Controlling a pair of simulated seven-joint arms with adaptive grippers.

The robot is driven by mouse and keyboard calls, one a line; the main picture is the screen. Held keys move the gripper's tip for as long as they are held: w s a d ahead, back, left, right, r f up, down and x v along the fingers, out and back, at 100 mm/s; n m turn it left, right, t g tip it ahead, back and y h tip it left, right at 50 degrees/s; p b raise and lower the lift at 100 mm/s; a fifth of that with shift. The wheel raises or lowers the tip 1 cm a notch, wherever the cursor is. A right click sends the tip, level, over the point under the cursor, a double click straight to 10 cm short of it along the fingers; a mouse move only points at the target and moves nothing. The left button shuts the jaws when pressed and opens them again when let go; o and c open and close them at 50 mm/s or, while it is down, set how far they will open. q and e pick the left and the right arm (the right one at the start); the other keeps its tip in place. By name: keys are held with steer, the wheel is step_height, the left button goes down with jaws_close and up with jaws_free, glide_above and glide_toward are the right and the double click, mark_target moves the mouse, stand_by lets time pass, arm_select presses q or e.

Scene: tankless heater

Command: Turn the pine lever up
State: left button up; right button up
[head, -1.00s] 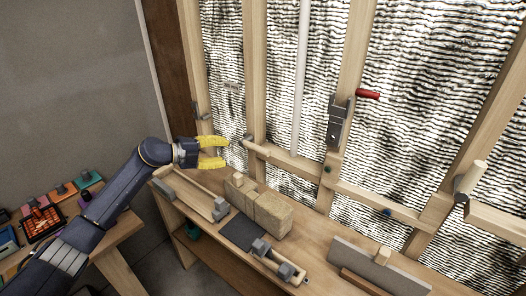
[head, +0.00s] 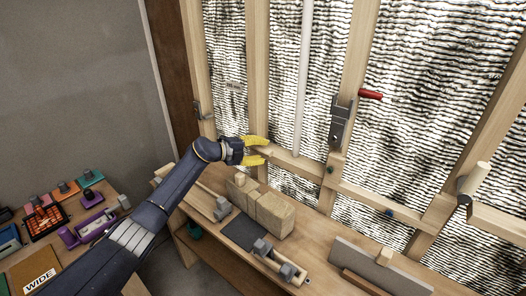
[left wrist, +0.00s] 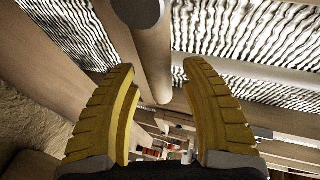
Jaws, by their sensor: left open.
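My left gripper (head: 262,151) has yellow fingers and is open, in front of a wall stud. In the left wrist view its open fingers (left wrist: 160,110) stand on either side of a pale wooden rod (left wrist: 150,60) with a grey round end, apparently a lever; contact cannot be told. In the head view the gripper mostly hides that spot. Another pale wooden lever (head: 475,177) on a dark mount sticks out from the wall at the far right. Which of the two is the pine lever I cannot tell for certain. My right gripper is not in view.
A red-handled lever (head: 370,94) sits on a grey plate on the middle stud. A white pipe (head: 303,70) runs down the foil wall. The bench below holds a wooden block (head: 270,213) and grey-and-wood clamps. A side table (head: 100,245) at left holds small coloured items.

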arm_select(q)
steer(key=shift+w+d+f, duration=0.1)
steer(key=shift+w+d, duration=0.05)
steer(key=shift+d, duration=0.2)
jaws_close()
stand_by(0.3)
